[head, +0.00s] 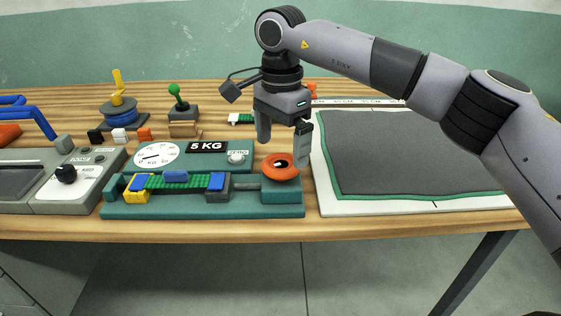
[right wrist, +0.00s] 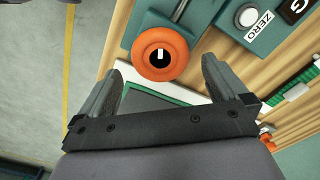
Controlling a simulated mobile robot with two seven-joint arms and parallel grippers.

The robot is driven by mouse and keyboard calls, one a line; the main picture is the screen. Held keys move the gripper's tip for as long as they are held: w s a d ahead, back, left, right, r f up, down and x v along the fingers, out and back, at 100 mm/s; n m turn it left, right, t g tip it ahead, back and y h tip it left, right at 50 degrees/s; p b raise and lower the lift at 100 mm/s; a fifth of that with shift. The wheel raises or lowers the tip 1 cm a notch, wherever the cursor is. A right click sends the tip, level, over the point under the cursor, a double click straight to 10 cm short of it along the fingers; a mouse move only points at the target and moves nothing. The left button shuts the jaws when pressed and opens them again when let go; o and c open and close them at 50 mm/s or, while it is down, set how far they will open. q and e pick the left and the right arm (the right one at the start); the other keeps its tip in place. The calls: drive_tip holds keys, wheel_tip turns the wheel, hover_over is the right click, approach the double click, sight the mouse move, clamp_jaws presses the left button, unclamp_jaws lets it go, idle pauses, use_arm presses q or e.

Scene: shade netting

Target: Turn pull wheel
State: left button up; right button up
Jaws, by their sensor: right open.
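The pull wheel (head: 281,167) is an orange ring with a dark centre and a small white mark. It sits at the right end of the teal tester base (head: 215,210). My right gripper (head: 283,150) is open and empty, pointing down just above and behind the wheel. In the right wrist view the wheel (right wrist: 161,52) lies ahead of the gap between the two open fingertips (right wrist: 163,72), with no finger touching it. A green strip (head: 177,181) lies between a yellow-and-blue clamp (head: 137,190) and a grey-and-blue clamp (head: 217,187). My left gripper is not in view.
A dial with a 5 KG label (head: 207,147) and a ZERO button (head: 237,157) stands behind the clamps. A dark net sheet on a white board (head: 337,205) lies to the right. A grey device with a black knob (head: 65,173) stands left. Spools stand behind.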

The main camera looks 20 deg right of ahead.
sight(280, 162)
wheel_tip(280, 162, down, 5)
idle(0.3)
drive_tip(key=shift+c, duration=0.3)
drive_tip(key=c, duration=0.8)
drive_tip(key=m, duration=0.4)
drive_tip(key=shift+m+p, duration=0.35)
drive_tip(key=shift+m, duration=0.05)
drive_tip(key=m, duration=0.5)
drive_tip(key=shift+m, duration=0.3)
